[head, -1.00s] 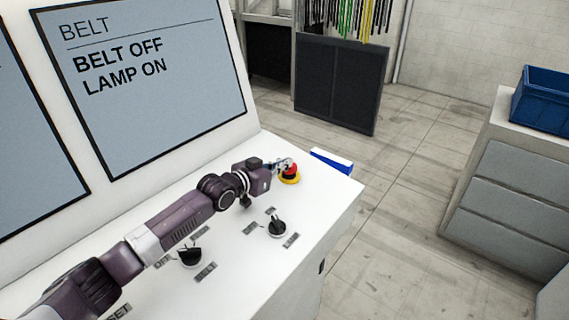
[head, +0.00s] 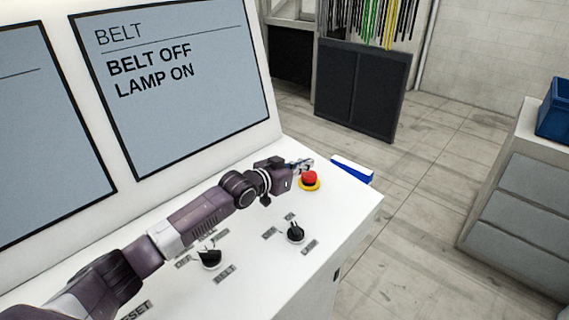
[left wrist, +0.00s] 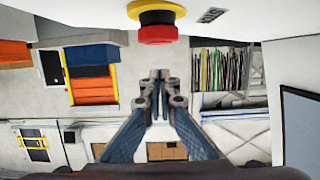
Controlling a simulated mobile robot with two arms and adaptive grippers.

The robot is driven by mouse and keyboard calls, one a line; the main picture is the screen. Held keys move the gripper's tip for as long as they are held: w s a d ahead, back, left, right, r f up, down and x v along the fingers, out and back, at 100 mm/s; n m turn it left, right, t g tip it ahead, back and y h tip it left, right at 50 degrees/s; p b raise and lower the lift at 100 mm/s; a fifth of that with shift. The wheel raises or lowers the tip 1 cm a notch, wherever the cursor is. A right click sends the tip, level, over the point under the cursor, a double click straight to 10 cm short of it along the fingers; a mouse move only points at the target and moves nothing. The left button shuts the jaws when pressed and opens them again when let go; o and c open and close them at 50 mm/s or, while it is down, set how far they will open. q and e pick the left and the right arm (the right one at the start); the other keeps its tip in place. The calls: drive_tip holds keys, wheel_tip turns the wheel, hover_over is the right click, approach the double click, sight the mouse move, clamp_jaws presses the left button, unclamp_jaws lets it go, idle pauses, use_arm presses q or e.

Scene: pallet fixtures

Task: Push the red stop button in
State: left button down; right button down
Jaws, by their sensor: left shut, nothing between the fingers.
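The red stop button (head: 309,178) sits on a yellow ring near the far right end of the white console top (head: 262,212). In the left wrist view the button (left wrist: 157,27) is at the top centre, above the fingertips in the picture. My left gripper (head: 302,165) is shut and empty, just behind and to the left of the button in the head view. The left wrist view shows the fingertips (left wrist: 158,88) together, with a gap in the picture between them and the button. My right gripper is not in view.
Two black knobs stand on the console, one nearer (head: 209,258) and one (head: 295,233) closer to the button. The screen (head: 175,85) reads BELT OFF, LAMP ON. A blue and white box (head: 352,169) is past the console edge. Open floor lies to the right.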

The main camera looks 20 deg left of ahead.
use_arm(q)
drive_tip(key=shift+b+v, duration=0.7)
drive_tip(key=shift+v, duration=0.25)
drive_tip(key=b+v, duration=0.2)
drive_tip(key=v, duration=0.6)
drive_tip(key=shift+r+b, duration=0.35)
drive_tip(key=shift+b, duration=0.05)
drive_tip(key=shift+s, duration=0.15)
